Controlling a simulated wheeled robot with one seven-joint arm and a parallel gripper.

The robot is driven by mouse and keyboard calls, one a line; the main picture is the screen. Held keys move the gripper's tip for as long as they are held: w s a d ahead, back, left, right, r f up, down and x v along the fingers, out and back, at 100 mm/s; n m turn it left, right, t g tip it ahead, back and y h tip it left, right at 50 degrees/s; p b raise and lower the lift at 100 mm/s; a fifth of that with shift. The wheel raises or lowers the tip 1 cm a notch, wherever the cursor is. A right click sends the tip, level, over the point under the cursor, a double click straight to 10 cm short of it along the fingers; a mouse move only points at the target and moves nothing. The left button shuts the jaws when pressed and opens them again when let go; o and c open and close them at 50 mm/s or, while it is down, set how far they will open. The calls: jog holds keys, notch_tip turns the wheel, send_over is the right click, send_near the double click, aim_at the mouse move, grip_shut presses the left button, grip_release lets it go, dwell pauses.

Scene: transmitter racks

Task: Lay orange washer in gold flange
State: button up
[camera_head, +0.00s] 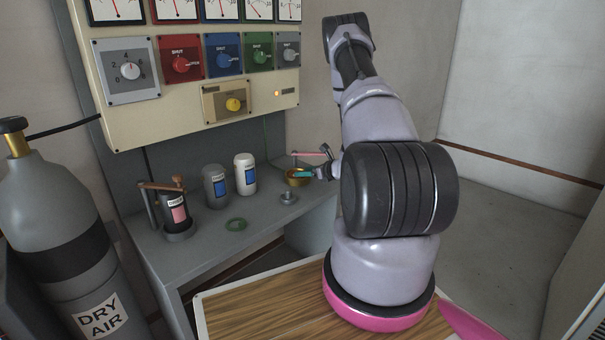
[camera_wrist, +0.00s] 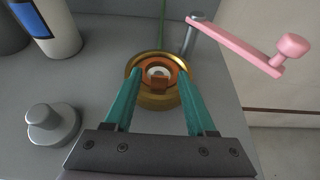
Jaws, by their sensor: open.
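The gold flange (camera_wrist: 153,101) sits on the grey bench in the wrist view; it also shows at the bench's right end in the head view (camera_head: 291,181). The orange washer (camera_wrist: 177,75) lies inside the flange's ring, around a pale centre piece (camera_wrist: 158,72). My gripper (camera_wrist: 156,92) has teal fingers spread to either side of the flange's opening, apart from the washer and holding nothing. In the head view my gripper (camera_head: 305,174) is low over the flange.
A grey knobbed piece (camera_wrist: 52,128) stands left of the flange. A pink crank handle (camera_wrist: 240,42) on a grey post is close on the right.

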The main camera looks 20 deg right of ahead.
jog(key=v, duration=1)
jog(key=s+a+r+n+g+y, duration=0.25)
jog(key=a+r+n, duration=0.35)
jog(key=a+r, duration=0.45)
jog(key=s+a+r+n+g+y, duration=0.2)
jog(key=a+r+n+g+y, duration=0.2)
jog(key=a+r+n, duration=0.6)
jog(key=s+a+r+n+h, duration=0.1)
jog(key=s+r+n+h, duration=0.3)
jog(key=s+r, duration=0.5)
jog(key=s+a+r+n+t+h, duration=0.1)
jog(key=s+r+n+h, duration=0.4)
jog(key=s+r+n, duration=0.3)
jog(key=s+r, duration=0.1)
jog(key=s, duration=0.3)
jog(key=shift+s, duration=0.25)
